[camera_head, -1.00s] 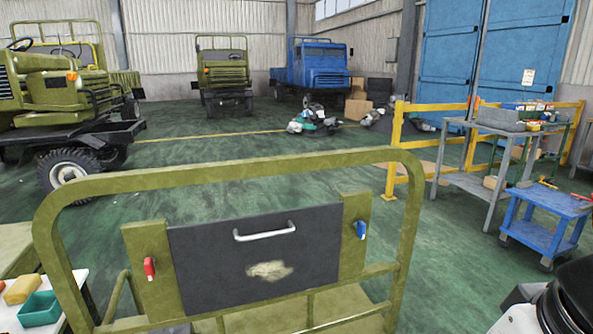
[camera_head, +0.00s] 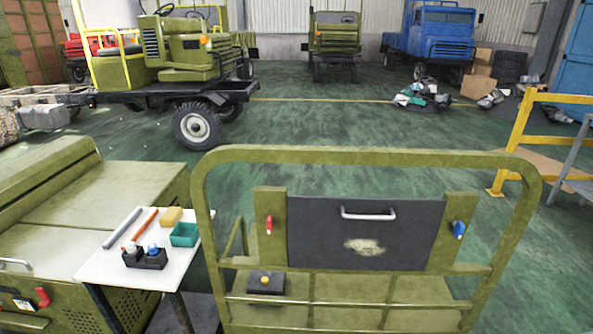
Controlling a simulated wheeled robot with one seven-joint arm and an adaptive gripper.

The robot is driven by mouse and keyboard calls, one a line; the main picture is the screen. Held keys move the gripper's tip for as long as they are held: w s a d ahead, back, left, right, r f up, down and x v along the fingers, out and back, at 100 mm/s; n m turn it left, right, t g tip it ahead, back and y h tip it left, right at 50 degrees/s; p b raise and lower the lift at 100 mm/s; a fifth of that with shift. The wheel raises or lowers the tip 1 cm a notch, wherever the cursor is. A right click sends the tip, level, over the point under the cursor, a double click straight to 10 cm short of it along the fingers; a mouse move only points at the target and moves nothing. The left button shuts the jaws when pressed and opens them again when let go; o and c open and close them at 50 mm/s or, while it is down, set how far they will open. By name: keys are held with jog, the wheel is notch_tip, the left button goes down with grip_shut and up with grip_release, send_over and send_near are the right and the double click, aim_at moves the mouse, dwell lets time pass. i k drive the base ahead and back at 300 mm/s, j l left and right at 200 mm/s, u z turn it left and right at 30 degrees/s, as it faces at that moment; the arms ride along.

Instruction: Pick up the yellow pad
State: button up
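The yellow pad (camera_head: 172,215) is a small block lying near the far right corner of a small white table (camera_head: 106,265) at the lower left. It sits just behind a green open box (camera_head: 184,235) and right of an orange-red rod (camera_head: 146,224). A grey rod (camera_head: 122,228) and a dark holder with red and blue-topped items (camera_head: 145,258) are on the same tabletop. Nothing covers the pad. My gripper is not in view.
An olive tubular frame (camera_head: 372,155) with a dark handled panel (camera_head: 365,243) stands close in front, right of the table. An olive machine body (camera_head: 110,198) adjoins the table's left. Green floor is open beyond, before the trucks.

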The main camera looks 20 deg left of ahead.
aim_at(172, 216)
jog(key=u, duration=1.55)
jog(key=i+j+z, duration=0.2)
jog(key=i+j, duration=0.15)
jog(key=i, duration=0.15)
jog(key=i+j+z, duration=0.25)
jog(key=i+j, duration=0.15)
jog(key=i, duration=0.3)
jog(key=i+j+z, duration=0.2)
jog(key=i+j, duration=0.3)
jog(key=i, duration=0.25)
